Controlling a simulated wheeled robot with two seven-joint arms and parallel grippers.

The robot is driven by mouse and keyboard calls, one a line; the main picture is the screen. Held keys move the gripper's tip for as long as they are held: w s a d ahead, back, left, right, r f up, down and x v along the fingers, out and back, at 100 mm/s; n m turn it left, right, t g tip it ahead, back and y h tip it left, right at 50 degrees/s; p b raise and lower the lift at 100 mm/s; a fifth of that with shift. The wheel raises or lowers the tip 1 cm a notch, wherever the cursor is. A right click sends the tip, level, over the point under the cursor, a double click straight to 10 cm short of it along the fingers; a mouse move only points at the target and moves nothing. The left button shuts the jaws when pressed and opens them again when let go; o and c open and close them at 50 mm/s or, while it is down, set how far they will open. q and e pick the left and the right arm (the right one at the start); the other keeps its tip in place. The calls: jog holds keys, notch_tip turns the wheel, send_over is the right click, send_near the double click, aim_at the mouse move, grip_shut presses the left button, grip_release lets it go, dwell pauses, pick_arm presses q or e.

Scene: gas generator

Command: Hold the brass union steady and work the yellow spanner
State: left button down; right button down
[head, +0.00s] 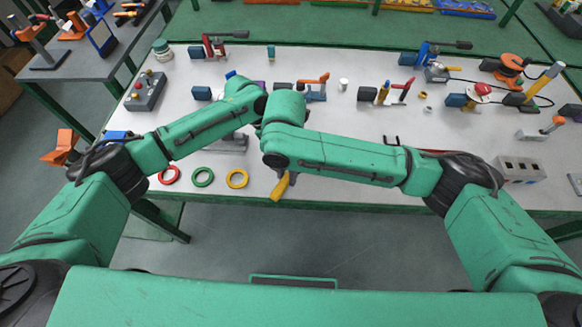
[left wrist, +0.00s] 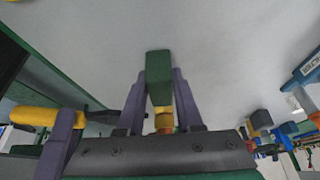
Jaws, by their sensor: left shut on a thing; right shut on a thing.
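The yellow spanner (head: 281,187) shows in the head view as a yellow handle at the table's front edge, below my right wrist. My right gripper (head: 291,178) is shut on it, its fingers mostly hidden by my arm. In the left wrist view, the yellow handle (left wrist: 32,116) lies at the left beside a purple finger. My left gripper (left wrist: 160,100) has its two purple fingers shut around a small brass-yellow part, the brass union (left wrist: 164,121), with a green block above it. In the head view the union and the left fingertips are hidden behind my arms.
Red, green and yellow rings (head: 203,177) lie at the table's front left. A grey button box (head: 145,91) stands at the left. Several tools on stands line the back. A grey socket block (head: 520,169) stands at the right.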

jog(key=shift+s+a, duration=0.25)
jog(key=shift+s, duration=0.15)
jog(key=shift+r, duration=2.5)
pick_arm(q)
jog(key=shift+c, duration=2.4)
grip_release()
jog(key=v, duration=1.2)
